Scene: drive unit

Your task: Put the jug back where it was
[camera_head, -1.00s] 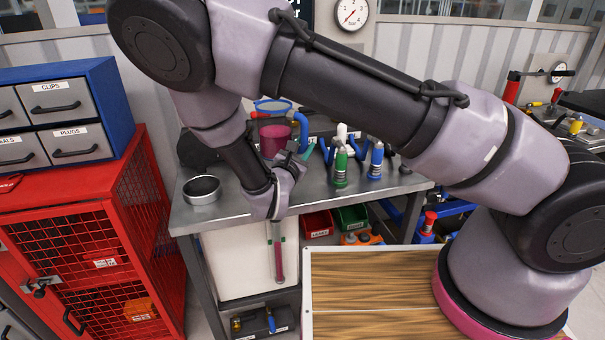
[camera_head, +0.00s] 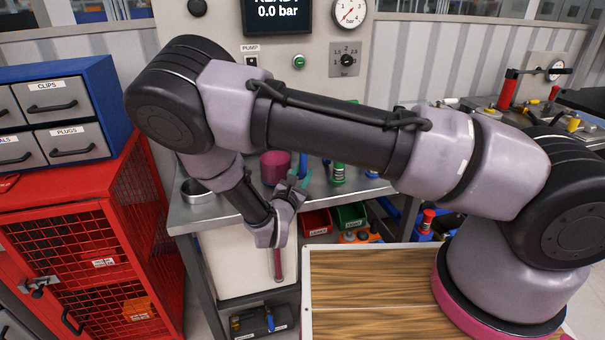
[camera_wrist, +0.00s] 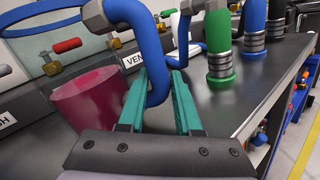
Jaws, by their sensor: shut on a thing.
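The jug (camera_wrist: 90,112) is clear, with magenta liquid inside, a blue rim and a blue handle (camera_wrist: 152,62). In the wrist view it is left of my gripper (camera_wrist: 160,86), whose teal fingers are shut on the handle. In the head view the jug's magenta part (camera_head: 275,168) shows at the bench, just beyond my gripper (camera_head: 299,174). My arm hides its rim there. I cannot tell whether its base touches the bench.
The grey metal bench (camera_head: 219,213) holds an open round tin (camera_head: 198,190) at left. Green (camera_wrist: 218,45) and blue (camera_wrist: 254,30) hose couplings stand to the right. Valves with red handles and a VENT label (camera_wrist: 134,57) are behind. A red cabinet (camera_head: 75,235) stands left.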

